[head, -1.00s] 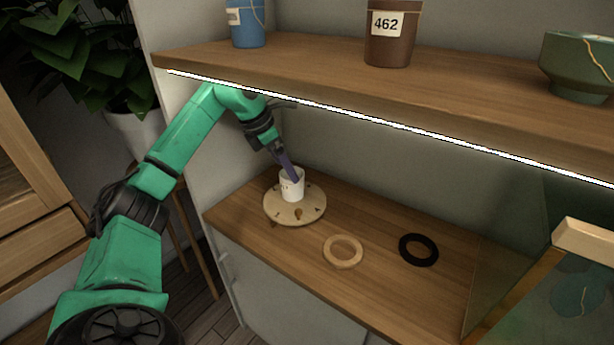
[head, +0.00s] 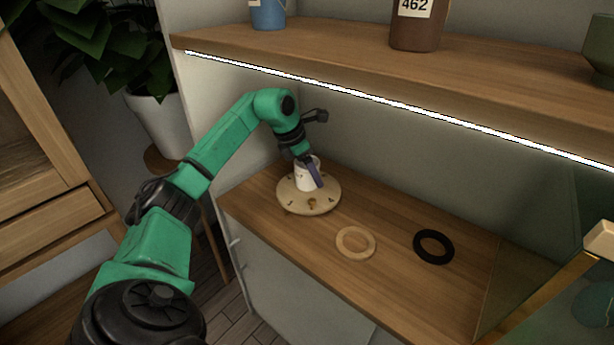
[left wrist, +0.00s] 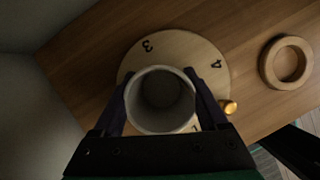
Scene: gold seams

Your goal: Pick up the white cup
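The white cup (head: 302,181) stands upright on a round pale wooden disc (head: 327,202) at the left end of the lower shelf. In the left wrist view I look down into the cup's open mouth (left wrist: 160,100). My left gripper (head: 311,174) is down at the cup; in the left wrist view its two dark fingers (left wrist: 160,90) lie on either side of the cup, close against its wall. I cannot tell whether they press on it. The disc (left wrist: 180,44) shows black numerals and a small gold piece (left wrist: 229,106) at its edge. My right gripper is out of view.
A pale wooden ring (head: 356,242) and a black ring (head: 433,247) lie right of the disc. A glass panel stands at right.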

